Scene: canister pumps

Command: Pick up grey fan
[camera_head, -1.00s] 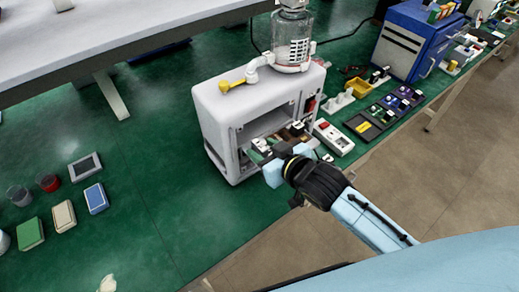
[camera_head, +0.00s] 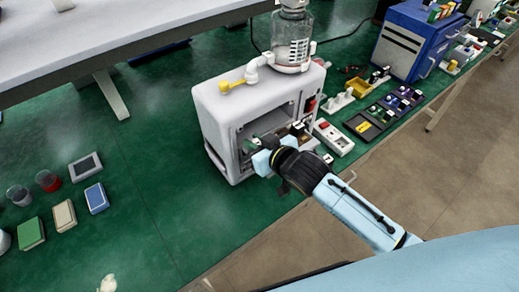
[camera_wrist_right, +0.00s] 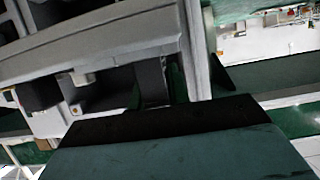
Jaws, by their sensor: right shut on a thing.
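My right gripper (camera_head: 262,152) is at the open front of the white pump housing (camera_head: 212,125), with its fingers just inside the opening. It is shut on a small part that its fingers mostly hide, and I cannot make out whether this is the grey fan. In the right wrist view, the dark gripper pad (camera_wrist_right: 190,150) fills the bottom, close under the grey housing edge (camera_wrist_right: 90,55). No grey fan shows clearly elsewhere. My left gripper is not in view.
A glass canister (camera_head: 292,40) with a yellow-handled valve (camera_head: 232,85) stands on the housing. A red-and-white device (camera_head: 333,137) and dark trays (camera_head: 365,125) lie to the right. A blue cabinet (camera_head: 405,45) stands behind.

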